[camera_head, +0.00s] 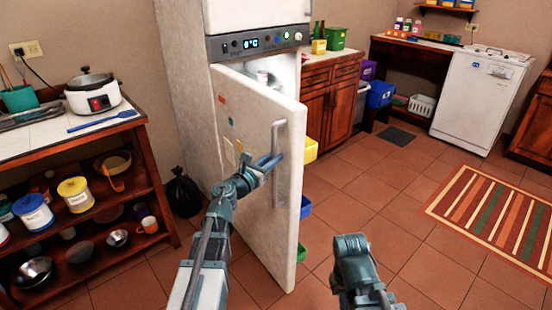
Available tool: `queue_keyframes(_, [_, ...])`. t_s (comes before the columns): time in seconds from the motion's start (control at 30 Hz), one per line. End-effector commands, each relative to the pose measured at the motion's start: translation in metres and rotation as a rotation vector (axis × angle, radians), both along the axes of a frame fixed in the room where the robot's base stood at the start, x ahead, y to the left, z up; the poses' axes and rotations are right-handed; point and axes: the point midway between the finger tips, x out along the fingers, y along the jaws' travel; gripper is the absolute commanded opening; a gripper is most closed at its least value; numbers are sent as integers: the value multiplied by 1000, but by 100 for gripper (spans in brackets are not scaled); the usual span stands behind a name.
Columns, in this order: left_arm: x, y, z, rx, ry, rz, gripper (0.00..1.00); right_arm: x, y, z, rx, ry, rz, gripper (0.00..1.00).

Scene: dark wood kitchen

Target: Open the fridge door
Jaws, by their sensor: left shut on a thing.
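The white fridge (180,75) stands at the back centre, with a lit control panel above its door. The fridge door (240,110) is ajar and swung out towards me, with a gap on its right side showing the inside. A long grey vertical handle (276,190) is near the door's right edge. My left gripper (270,162) is at the upper half of the handle and shut on it. My right arm shows at the bottom centre, but its gripper jaws cannot be made out.
A wooden shelf unit (150,180) with a slow cooker (92,92) stands at the left. A black bag (183,192) lies between it and the fridge. Coloured bins (310,150) show past the door's edge. Tiled floor is free to the right, up to a striped rug (490,210).

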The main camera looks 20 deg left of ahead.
Motion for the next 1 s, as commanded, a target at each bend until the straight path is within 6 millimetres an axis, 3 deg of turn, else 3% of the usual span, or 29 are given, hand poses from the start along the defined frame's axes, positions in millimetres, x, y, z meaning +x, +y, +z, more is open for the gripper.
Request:
queue_keyframes(0.37, [2, 5, 1, -2, 0, 11, 0, 0, 0, 0, 0, 0, 0, 0])
queue_keyframes(0.4, [2, 5, 1, -2, 0, 11, 29, 0, 0, 0, 0, 0, 0, 0])
queue_keyframes(0.53, [2, 4, 1, -2, 0, 9, 52, 0, 0, 0, 0, 0, 0, 0])
queue_keyframes(1.0, [-4, -2, 0, -1, 0, 4, 52, 0, 0, 0, 0, 0, 0, 0])
